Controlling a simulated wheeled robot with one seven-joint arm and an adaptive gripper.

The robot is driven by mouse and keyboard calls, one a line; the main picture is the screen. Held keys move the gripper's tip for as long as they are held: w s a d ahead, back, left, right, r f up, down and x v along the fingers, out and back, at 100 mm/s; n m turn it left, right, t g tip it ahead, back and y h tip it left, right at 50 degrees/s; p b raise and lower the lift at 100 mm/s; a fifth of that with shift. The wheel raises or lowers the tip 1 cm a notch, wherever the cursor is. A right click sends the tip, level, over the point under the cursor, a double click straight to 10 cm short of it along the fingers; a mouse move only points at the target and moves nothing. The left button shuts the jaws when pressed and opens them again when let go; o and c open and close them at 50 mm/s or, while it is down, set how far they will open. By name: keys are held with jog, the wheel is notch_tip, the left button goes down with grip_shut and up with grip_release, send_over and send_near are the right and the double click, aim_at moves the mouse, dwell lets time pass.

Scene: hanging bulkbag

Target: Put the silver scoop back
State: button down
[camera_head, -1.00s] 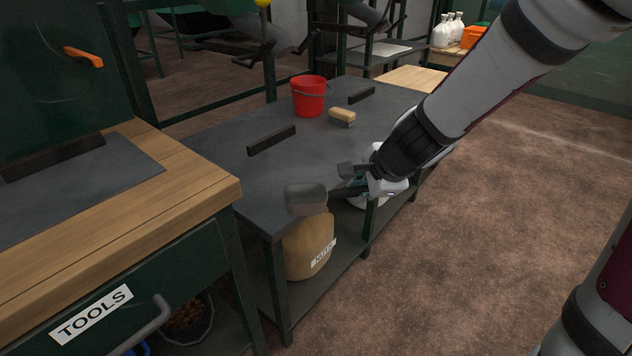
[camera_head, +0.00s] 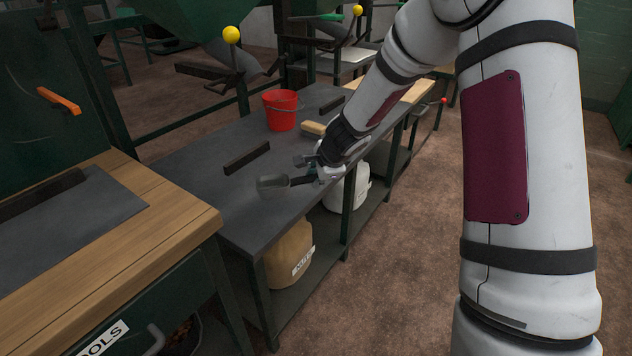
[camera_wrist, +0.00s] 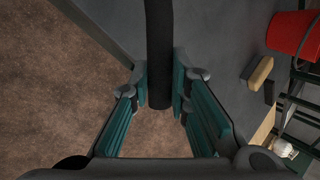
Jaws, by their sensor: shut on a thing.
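The silver scoop (camera_head: 271,182) shows in the head view as a grey scoop head with a dark handle, over the front part of the grey bench. My gripper (camera_head: 314,174) is shut on the handle. In the wrist view the dark handle (camera_wrist: 159,60) runs between the teal finger pads of my gripper (camera_wrist: 160,95); the scoop head is out of that frame. I cannot tell whether the scoop touches the bench top.
The grey bench (camera_head: 200,180) carries a red bucket (camera_head: 281,112), a tan brush (camera_head: 312,129) and a dark bar (camera_head: 246,158). A tan labelled sack (camera_head: 288,256) and a white jug (camera_head: 352,188) stand on the shelf below. A wooden workbench (camera_head: 170,212) is at left.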

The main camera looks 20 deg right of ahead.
jog(key=shift+w, duration=0.25)
jog(key=shift+w+f, duration=0.25)
jog(key=shift+f+b, duration=1.15)
jog(key=shift+f, duration=0.55)
jog(key=c, duration=1.5)
grip_release()
jog(key=shift+s, duration=0.1)
